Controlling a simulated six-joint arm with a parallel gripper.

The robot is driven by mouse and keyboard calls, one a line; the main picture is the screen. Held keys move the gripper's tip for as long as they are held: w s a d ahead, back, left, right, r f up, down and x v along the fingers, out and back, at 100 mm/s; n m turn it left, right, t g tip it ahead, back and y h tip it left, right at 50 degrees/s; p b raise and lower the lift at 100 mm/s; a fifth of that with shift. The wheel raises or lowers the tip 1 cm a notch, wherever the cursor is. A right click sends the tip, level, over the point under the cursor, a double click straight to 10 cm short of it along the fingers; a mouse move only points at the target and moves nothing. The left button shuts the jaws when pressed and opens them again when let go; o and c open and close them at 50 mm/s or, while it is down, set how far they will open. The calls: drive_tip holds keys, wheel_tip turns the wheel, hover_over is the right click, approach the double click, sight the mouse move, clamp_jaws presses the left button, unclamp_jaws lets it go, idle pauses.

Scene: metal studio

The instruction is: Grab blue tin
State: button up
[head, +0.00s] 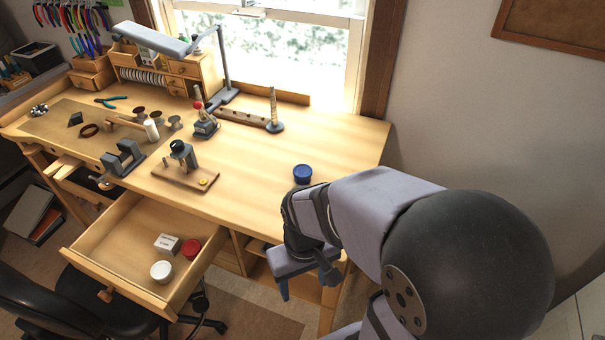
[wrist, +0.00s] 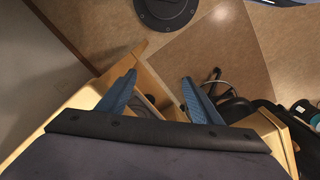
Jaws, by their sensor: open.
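The blue tin (head: 302,174) is small and round and stands on the bare right part of the wooden bench top in the head view. My gripper (head: 308,287) hangs in front of the bench's front edge, nearer the camera and lower than the tin, apart from it. In the wrist view my gripper (wrist: 160,92) shows two blue fingers spread wide with nothing between them. The tin does not show in the wrist view.
An open drawer (head: 92,238) juts from the bench front, holding a red tin (head: 191,249), a white tin (head: 161,271) and a small white box (head: 167,243). Left of the blue tin stand a ring mandrel (head: 274,112) and a wooden board with a tool (head: 186,172). The bench around the blue tin is clear.

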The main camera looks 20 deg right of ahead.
sight(303, 175)
drive_tip(key=shift+o, duration=0.6)
drive_tip(key=w+r+t+p, duration=0.1)
drive_tip(key=w+r+p, duration=0.2)
drive_tip(key=r+p, duration=0.45)
drive_tip(key=w+r+t+p, duration=0.2)
drive_tip(key=w+r+p, duration=0.3)
drive_tip(key=p, duration=0.4)
drive_tip(key=w+d+f+t, duration=0.1)
drive_tip(key=w, duration=0.1)
drive_tip(key=w+d+f+t, duration=0.1)
drive_tip(key=w, duration=0.1)
drive_tip(key=w+d+f+t, duration=0.1)
drive_tip(key=w, duration=0.2)
drive_tip(key=shift+d+f+m+h, duration=0.3)
drive_tip(key=shift+f+m, duration=0.1)
drive_tip(key=w+d+t, duration=0.1)
drive_tip(key=w+d+f+t, duration=0.2)
drive_tip(key=t, duration=0.1)
drive_tip(key=shift+w+d+m+h, duration=0.3)
drive_tip(key=shift+w+m+h, duration=0.05)
drive_tip(key=shift+m+h, duration=0.05)
drive_tip(key=shift+w+d+t+h, duration=0.15)
drive_tip(key=shift+d+t+h, duration=0.15)
drive_tip(key=shift+d+t, duration=0.45)
drive_tip(key=shift+s+d+r+m+t+h, duration=0.25)
drive_tip(key=shift+d+r+t, duration=0.2)
drive_tip(key=shift+t, duration=0.5)
drive_tip(key=shift+w+f, duration=0.1)
